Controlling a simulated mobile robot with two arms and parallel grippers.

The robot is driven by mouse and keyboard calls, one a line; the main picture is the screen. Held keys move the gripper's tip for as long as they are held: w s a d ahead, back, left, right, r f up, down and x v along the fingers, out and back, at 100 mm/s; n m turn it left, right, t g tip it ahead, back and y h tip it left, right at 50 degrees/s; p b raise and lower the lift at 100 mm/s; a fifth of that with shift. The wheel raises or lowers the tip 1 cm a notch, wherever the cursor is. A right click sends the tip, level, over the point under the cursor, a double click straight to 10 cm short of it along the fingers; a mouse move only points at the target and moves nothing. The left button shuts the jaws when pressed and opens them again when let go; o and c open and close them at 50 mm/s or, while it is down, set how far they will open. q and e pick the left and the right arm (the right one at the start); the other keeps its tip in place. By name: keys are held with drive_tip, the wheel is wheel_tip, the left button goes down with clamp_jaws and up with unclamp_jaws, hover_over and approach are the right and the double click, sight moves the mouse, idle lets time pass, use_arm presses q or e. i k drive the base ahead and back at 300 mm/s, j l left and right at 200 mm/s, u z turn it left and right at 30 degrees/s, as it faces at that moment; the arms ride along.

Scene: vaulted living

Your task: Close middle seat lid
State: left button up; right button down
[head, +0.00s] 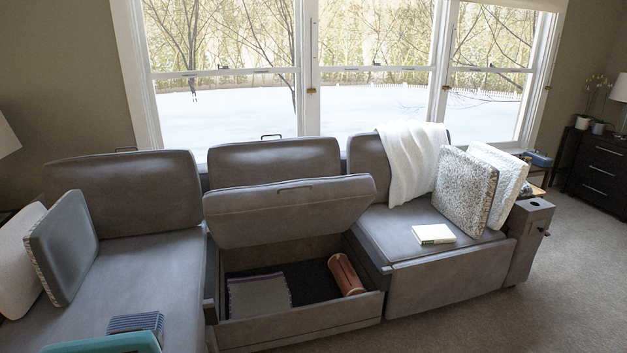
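The middle seat lid (288,212) of the grey sofa is raised and tilted back toward the middle backrest (275,159). A dark handle slot shows along its upper edge. Below it, the storage box (300,327) is open at the front. Inside lie a folded grey cloth (259,296) on the left and a reddish-brown cylinder (346,275) on the right. Neither of my grippers shows in the head view.
A pale book (433,234) lies on the right seat, with cushions (464,193) and a white throw (410,165) behind. More cushions (62,247) and a striped item (136,323) are on the left seat. Carpet (560,290) is clear at right.

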sight(242, 217)
drive_tip(key=i+l+u, duration=0.15)
drive_tip(key=i+l, duration=0.3)
drive_tip(key=i+l+u, duration=0.15)
drive_tip(key=i+l, duration=0.25)
drive_tip(key=l, duration=0.15)
